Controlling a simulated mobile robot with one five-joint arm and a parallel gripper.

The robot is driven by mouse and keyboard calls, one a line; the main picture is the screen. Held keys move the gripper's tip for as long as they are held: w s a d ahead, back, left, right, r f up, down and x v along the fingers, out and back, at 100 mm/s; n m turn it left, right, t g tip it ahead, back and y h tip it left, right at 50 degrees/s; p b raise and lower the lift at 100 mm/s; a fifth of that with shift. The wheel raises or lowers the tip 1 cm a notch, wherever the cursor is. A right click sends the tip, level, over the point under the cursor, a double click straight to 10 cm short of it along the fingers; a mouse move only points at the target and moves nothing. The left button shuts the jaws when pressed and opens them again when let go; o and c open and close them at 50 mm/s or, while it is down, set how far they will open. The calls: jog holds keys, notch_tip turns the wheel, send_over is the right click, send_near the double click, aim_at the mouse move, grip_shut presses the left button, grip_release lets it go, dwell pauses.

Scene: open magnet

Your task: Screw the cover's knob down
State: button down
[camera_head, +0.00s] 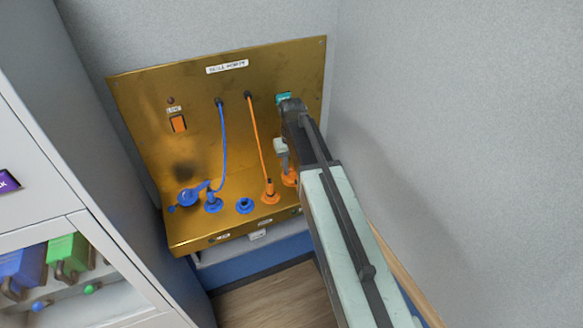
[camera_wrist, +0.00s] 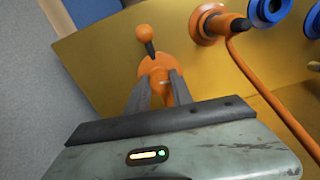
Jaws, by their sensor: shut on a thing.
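An orange cover (camera_wrist: 152,66) sits on the brass panel's lower ledge, with a black stem and an orange ball (camera_wrist: 143,33) at its far side. In the wrist view, my gripper (camera_wrist: 163,80) has its two grey fingers closed around an orange knob (camera_wrist: 165,90) in front of the disc. The fingers hide much of the knob, and I cannot tell how far down it sits. In the head view, my gripper (camera_head: 286,167) points down onto the orange cover (camera_head: 289,178) at the ledge's right end, and my arm partly hides it.
The brass panel (camera_head: 150,130) carries a blue cable (camera_head: 223,145) and an orange cable (camera_head: 257,140), plugged into the ledge. A blue cover (camera_head: 187,196) and a blue ring (camera_head: 245,205) are on the left and middle. A grey cabinet stands left, a wall right.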

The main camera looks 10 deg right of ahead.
jog(key=m, duration=0.4)
jog(key=shift+m, duration=0.3)
jog(key=m, duration=0.3)
jog(key=shift+m, duration=0.3)
jog(key=m, duration=0.4)
jog(key=shift+m, duration=2.2)
jog(key=c, duration=1.1)
grip_release()
